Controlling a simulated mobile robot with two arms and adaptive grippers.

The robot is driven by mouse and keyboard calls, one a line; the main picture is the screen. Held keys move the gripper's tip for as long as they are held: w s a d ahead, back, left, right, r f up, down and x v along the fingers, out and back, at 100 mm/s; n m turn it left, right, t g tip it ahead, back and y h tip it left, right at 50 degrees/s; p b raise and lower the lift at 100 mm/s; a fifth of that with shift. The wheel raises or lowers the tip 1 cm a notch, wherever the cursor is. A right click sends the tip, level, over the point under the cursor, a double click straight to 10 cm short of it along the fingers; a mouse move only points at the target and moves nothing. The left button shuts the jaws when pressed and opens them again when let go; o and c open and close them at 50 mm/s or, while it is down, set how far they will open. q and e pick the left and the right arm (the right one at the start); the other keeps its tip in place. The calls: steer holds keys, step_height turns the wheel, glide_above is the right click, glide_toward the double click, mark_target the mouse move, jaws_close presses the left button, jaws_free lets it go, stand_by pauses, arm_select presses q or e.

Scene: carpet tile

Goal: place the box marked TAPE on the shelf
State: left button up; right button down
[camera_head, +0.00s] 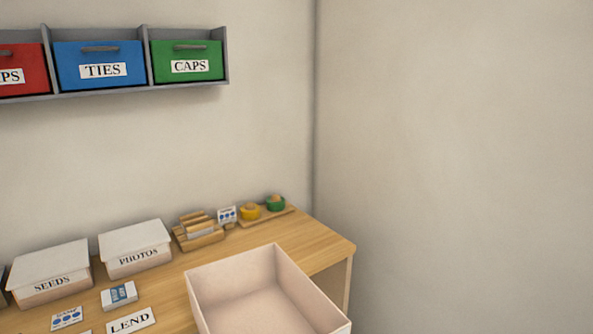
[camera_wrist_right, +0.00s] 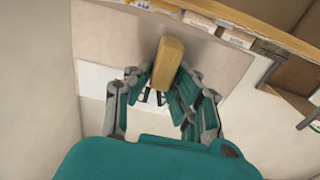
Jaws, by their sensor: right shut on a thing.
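My right gripper (camera_wrist_right: 160,92) shows in the right wrist view, its teal and grey fingers shut on a tan block (camera_wrist_right: 168,62). No label can be read on the block, so I cannot tell whether it is the box marked TAPE. No box with a readable TAPE mark shows in the head view. A grey wall shelf (camera_head: 145,60) is at the upper left of the head view, holding red, blue TIES and green CAPS bins. Neither gripper shows in the head view.
A wooden desk (camera_head: 318,238) stands in the corner. On it are lidded boxes marked SEEDS (camera_head: 50,272) and PHOTOS (camera_head: 135,250), a small white-and-blue box (camera_head: 119,297), a LEND card (camera_head: 131,320) and a wooden holder (camera_head: 197,232). A large open beige box (camera_head: 225,270) is in front.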

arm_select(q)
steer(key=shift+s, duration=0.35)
arm_select(e)
steer(key=d+f+m+t+h, duration=0.1)
steer(key=d+f+m+h, duration=0.1)
steer(key=d, duration=0.3)
steer(key=s+d+f+m+h, duration=0.1)
steer(key=d+f+m+h, duration=0.1)
steer(key=d+h, duration=0.2)
steer(key=d+f+m+t+h, duration=0.1)
steer(key=d+f+m+h, duration=0.1)
steer(key=d, duration=0.6)
steer(key=shift+s+d+t+h, duration=0.2)
steer(key=shift+t+h, duration=0.1)
steer(key=shift+h, duration=0.3)
